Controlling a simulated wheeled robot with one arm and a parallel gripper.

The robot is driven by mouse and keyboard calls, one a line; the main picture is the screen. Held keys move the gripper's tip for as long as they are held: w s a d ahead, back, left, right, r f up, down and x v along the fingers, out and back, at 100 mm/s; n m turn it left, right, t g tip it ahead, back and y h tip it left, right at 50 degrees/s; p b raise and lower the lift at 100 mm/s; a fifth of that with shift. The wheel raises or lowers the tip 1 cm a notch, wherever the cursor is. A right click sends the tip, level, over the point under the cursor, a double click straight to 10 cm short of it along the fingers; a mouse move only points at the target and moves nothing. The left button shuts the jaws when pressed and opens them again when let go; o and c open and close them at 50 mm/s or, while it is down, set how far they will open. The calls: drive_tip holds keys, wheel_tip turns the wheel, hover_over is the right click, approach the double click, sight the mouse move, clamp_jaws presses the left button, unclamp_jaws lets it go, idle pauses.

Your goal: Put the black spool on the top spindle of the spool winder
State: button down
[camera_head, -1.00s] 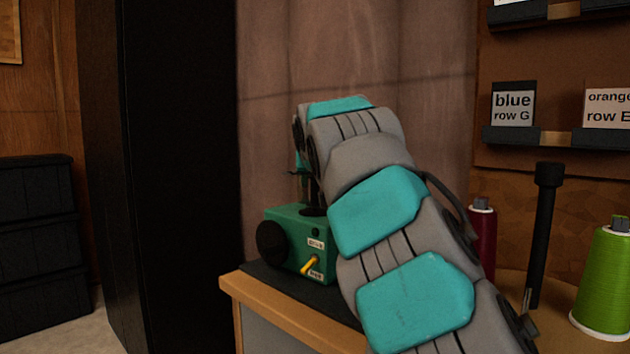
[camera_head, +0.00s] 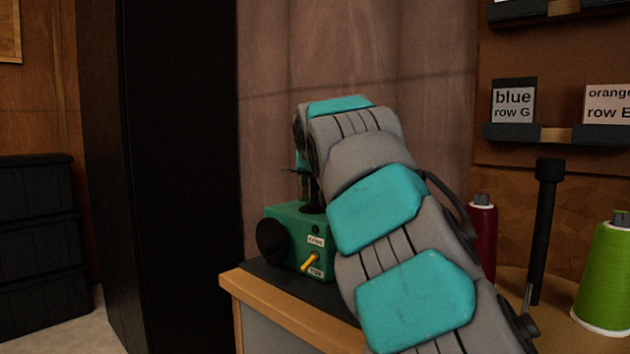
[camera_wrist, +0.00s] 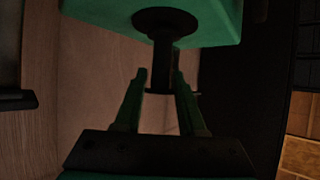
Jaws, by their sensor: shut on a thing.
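The spool winder (camera_head: 290,230) is a green box with a black round knob, a yellow lever and small labels, at the left end of the bench. Dark upright parts rise from its top, partly hidden by my arm. In the wrist view the winder's green body (camera_wrist: 85,10) fills the top, with a dark round flange (camera_wrist: 165,20). My gripper (camera_wrist: 160,80) has its two green fingers on either side of a dark piece, the black spool (camera_wrist: 160,62), and is shut on it. The spool lines up with the flange; I cannot tell whether it sits on the spindle.
The wooden bench edge (camera_head: 290,320) runs below the winder. A dark red spool (camera_head: 482,235), a black post (camera_head: 543,225) and a lime green spool (camera_head: 606,280) stand right of my arm. Labelled shelves (camera_head: 545,137) hang at right. Black bins (camera_head: 40,240) stand at far left.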

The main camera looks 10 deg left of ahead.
drive_tip(key=shift+c, duration=2.1)
unclamp_jaws()
drive_tip(key=shift+f, duration=0.1)
